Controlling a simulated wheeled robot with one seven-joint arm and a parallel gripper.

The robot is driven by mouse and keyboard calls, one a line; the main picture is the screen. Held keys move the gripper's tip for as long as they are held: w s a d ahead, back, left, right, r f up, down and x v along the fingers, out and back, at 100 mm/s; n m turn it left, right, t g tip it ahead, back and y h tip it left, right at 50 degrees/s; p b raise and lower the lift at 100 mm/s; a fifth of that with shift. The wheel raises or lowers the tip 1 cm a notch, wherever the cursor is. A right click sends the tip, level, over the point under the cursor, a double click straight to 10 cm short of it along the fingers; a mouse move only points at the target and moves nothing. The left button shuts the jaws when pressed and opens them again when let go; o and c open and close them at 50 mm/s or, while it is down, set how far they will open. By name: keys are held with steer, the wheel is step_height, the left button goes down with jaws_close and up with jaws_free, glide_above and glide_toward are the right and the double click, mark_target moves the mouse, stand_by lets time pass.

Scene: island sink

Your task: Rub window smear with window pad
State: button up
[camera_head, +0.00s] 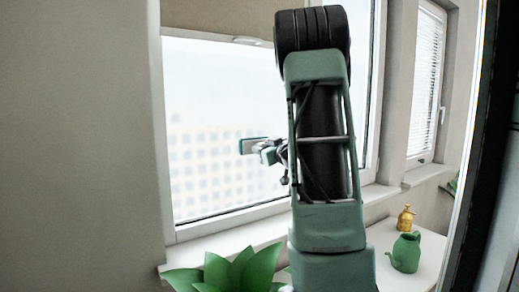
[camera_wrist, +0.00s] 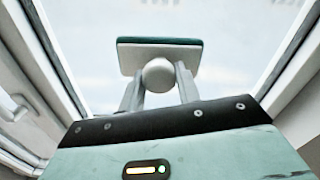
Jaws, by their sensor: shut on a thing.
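The window pad (camera_head: 254,145) is a flat pad with a teal layer and a pale backing, held up in front of the window glass (camera_head: 210,120). In the wrist view the pad (camera_wrist: 158,54) has a round white knob, and my gripper (camera_wrist: 160,78) is shut on that knob. In the head view my gripper (camera_head: 268,151) is at the left of my arm. The teal side faces the glass; I cannot tell whether it touches. A faint greyish smear (camera_wrist: 232,75) seems to show on the glass right of the pad. My arm hides part of the window.
A green leafy plant (camera_head: 235,270) stands below the sill (camera_head: 225,243). A green watering can (camera_head: 405,252) and a yellow spray bottle (camera_head: 405,217) stand on a white surface at right. The window frame (camera_wrist: 48,60) borders the glass closely. A second window with blinds (camera_head: 424,85) is at right.

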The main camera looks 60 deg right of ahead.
steer(key=shift+s+a, duration=0.2)
steer(key=shift+s, duration=0.05)
steer(key=v, duration=0.3)
steer(key=shift+b, duration=0.35)
stand_by(0.5)
